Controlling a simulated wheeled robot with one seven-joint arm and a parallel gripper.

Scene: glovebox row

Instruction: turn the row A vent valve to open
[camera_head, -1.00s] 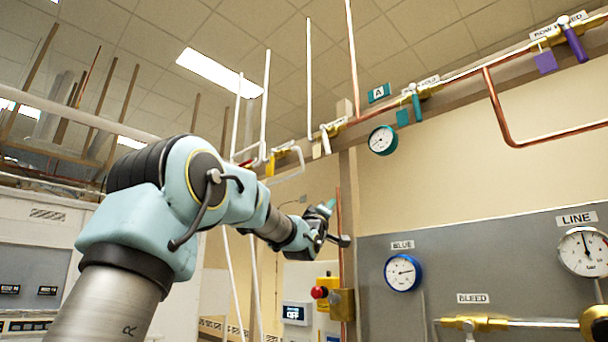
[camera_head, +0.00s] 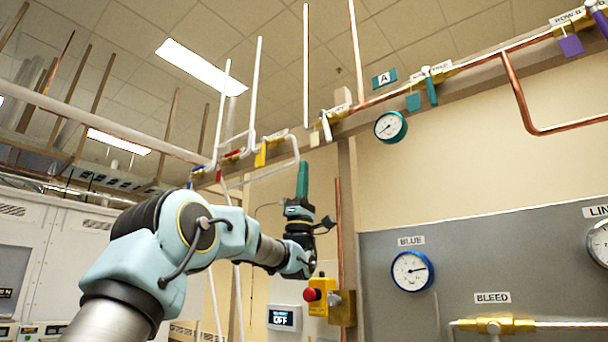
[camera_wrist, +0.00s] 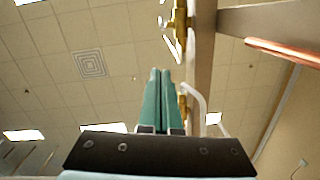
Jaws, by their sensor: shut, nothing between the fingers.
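My gripper (camera_head: 302,168) points straight up below the overhead pipe row, its teal fingers together and empty. In the wrist view the fingers (camera_wrist: 158,75) stand side by side, with brass fittings and a white lever (camera_wrist: 172,45) beyond them, apart from the tips. A teal sign A (camera_head: 384,79) marks the row. Left of it is a brass valve with a white lever (camera_head: 326,127) hanging down; right of it is a valve with a teal lever (camera_head: 431,91), also hanging. Their small labels are too small to read, so I cannot tell which is the vent valve.
A teal-rimmed gauge (camera_head: 391,127) hangs under the pipe. A yellow tag (camera_head: 261,155) and white pipes are left of the white lever. A purple-tagged valve (camera_head: 571,45) is at far right. A grey panel (camera_head: 470,250) with a blue gauge (camera_head: 411,271) stands at right. A red button (camera_head: 312,294) is below.

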